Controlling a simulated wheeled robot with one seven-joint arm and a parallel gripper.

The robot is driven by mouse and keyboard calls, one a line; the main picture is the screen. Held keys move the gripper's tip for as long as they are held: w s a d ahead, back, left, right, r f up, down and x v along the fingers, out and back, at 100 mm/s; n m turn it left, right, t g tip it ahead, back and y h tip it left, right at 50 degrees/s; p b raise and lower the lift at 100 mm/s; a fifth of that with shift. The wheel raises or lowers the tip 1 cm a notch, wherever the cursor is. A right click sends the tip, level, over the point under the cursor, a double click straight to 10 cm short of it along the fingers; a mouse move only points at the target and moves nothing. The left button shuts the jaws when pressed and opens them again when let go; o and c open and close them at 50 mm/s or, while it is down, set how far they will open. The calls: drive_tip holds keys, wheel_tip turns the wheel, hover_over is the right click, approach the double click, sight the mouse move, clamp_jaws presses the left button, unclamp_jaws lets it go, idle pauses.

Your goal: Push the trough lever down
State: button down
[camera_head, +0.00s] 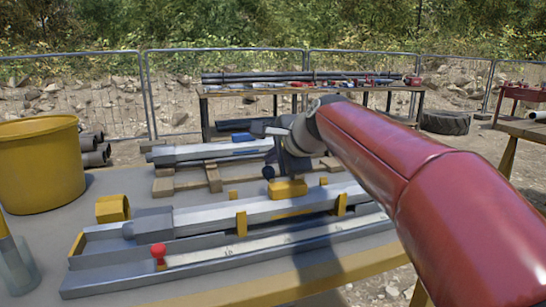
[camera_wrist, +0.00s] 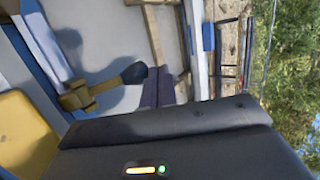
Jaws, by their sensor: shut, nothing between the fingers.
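A grey trough (camera_head: 90,250) lies along the table, with a long grey tube in yellow brackets. A lever with a dark round knob (camera_head: 268,172) stands beside a yellow block (camera_head: 287,188) on the tube's far side. In the wrist view, the lever's dark knob (camera_wrist: 135,73) sits on a brass-coloured stem. A second, red knob (camera_head: 158,252) stands at the trough's near left. My gripper (camera_head: 289,172) is shut and empty, close to the dark knob. Its dark fingers (camera_wrist: 158,88) show right of the knob in the wrist view. I cannot tell whether they touch.
A yellow bucket (camera_head: 40,165) stands at the left. A yellow ring-like part (camera_head: 112,208) lies near the tube's left end. Another grey tube on wooden blocks (camera_head: 213,177) lies behind. A glass jar (camera_head: 17,270) is at front left. Racks and a wire fence stand further back.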

drive_tip(key=s+d+r+p, duration=0.2)
drive_tip(key=d+r, duration=0.1)
drive_tip(key=r, duration=1)
drive_tip(key=shift+d+r, duration=0.2)
